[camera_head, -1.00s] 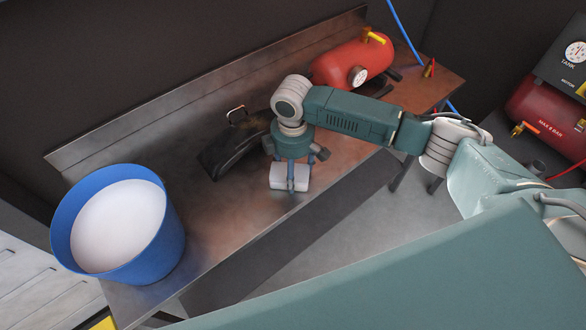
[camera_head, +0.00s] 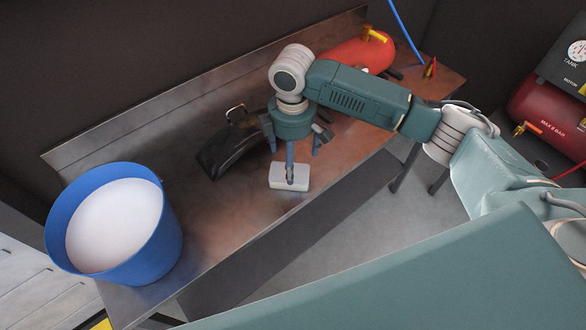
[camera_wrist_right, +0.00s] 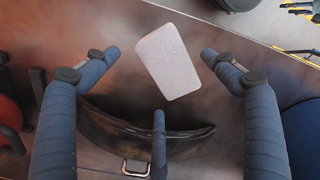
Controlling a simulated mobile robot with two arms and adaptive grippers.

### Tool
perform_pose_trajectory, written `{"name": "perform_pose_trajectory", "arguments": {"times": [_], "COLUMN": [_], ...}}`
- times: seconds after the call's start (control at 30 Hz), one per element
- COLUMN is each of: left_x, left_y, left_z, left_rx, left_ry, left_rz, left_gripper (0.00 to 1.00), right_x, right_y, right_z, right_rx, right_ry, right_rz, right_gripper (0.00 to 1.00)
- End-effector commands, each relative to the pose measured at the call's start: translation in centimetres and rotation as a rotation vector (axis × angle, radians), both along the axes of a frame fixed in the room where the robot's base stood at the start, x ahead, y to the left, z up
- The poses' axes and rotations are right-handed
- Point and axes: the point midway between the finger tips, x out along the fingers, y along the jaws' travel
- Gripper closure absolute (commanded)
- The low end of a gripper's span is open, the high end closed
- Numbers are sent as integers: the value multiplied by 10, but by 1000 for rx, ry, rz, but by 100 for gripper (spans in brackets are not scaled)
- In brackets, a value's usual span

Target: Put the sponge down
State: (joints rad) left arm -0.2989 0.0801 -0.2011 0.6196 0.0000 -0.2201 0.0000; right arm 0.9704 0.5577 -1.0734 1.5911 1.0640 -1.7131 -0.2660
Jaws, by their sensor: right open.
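The white, block-shaped sponge (camera_head: 289,177) lies flat on the metal bench top (camera_head: 222,227). My right gripper (camera_head: 290,172) is above it, pointing down. The right wrist view shows the sponge (camera_wrist_right: 168,62) between the spread fingers of the right gripper (camera_wrist_right: 160,52), with a clear gap on each side. The right gripper is open and not touching the sponge's sides there. My left gripper is in neither view.
A blue bucket (camera_head: 150,252) with white contents stands at the bench's left end. A black curved object with a handle (camera_head: 228,152) lies behind the sponge. A red tank (camera_head: 350,54) stands at the back right. Bare bench lies between bucket and sponge.

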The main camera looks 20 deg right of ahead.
Motion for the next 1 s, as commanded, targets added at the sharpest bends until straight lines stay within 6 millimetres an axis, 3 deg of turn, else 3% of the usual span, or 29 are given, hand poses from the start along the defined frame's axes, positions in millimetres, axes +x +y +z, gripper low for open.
{"name": "perform_pose_trajectory", "arguments": {"times": [0.2, 0.4, 1.0], "left_x": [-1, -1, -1], "left_y": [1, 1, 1], "left_z": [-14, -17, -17], "left_rx": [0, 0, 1], "left_ry": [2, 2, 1], "left_rz": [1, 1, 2], "left_gripper": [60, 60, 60], "right_x": [1, 0, 0], "right_y": [0, 1, 0], "right_z": [41, 60, 63], "right_rx": [1, 1, 0], "right_ry": [-3, 0, 1], "right_rz": [0, 0, -1], "right_gripper": [15, 15, 15]}}
